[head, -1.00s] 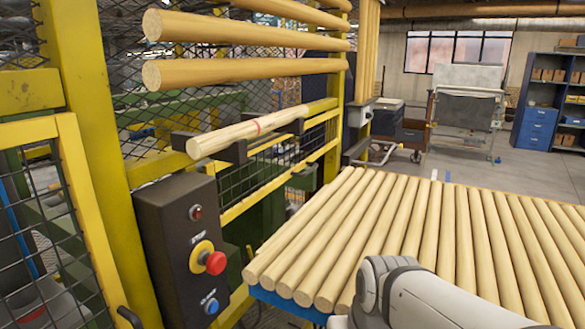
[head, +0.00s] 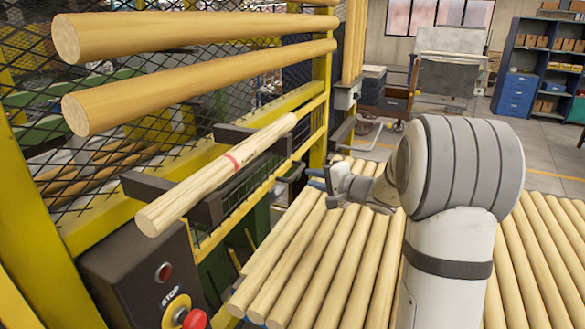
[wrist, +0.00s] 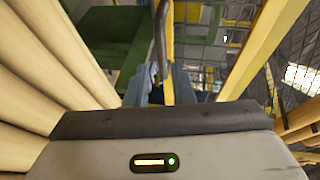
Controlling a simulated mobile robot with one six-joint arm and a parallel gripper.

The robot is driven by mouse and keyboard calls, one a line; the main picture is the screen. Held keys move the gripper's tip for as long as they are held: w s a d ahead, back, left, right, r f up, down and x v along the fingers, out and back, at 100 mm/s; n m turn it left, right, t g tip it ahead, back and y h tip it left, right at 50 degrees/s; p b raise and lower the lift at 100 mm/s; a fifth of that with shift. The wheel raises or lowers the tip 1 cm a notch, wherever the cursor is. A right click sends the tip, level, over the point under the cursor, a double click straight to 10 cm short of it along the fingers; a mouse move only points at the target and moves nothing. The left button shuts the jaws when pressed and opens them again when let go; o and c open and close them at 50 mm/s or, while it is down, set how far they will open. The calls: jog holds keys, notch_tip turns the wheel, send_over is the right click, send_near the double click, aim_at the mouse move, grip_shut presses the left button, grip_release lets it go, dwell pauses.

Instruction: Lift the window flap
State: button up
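The window flap (head: 235,222) appears to be the yellow-framed mesh panel low in the guard fence, below the dark brackets. A dark handle-like piece (head: 291,172) sticks out near its lower edge. My gripper (head: 318,179) is just right of that piece, above the wooden rods, with its fingers toward the fence. In the wrist view, my gripper's blue-grey fingers (wrist: 160,88) stand apart, with a grey and yellow bar (wrist: 164,50) ahead of the gap. I cannot tell whether they touch the bar. The flap looks down; its lower part is partly hidden.
A marked rod (head: 190,185) rests on the dark brackets (head: 205,200) above the flap. Two thick rods (head: 200,80) cross higher up. A control box (head: 135,275) with a red stop button (head: 195,319) stands at lower left. Several rods (head: 300,260) cover the table below my arm.

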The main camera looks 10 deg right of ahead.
aim_at(297, 170)
jog(key=p+x, duration=0.2)
jog(key=x, duration=0.5)
jog(key=shift+w+a+p, duration=0.1)
jog(key=shift+w+p, duration=0.25)
jog(key=shift+w, duration=0.1)
jog(key=shift+c, duration=0.2)
grip_shut()
jog(key=shift+r, duration=0.1)
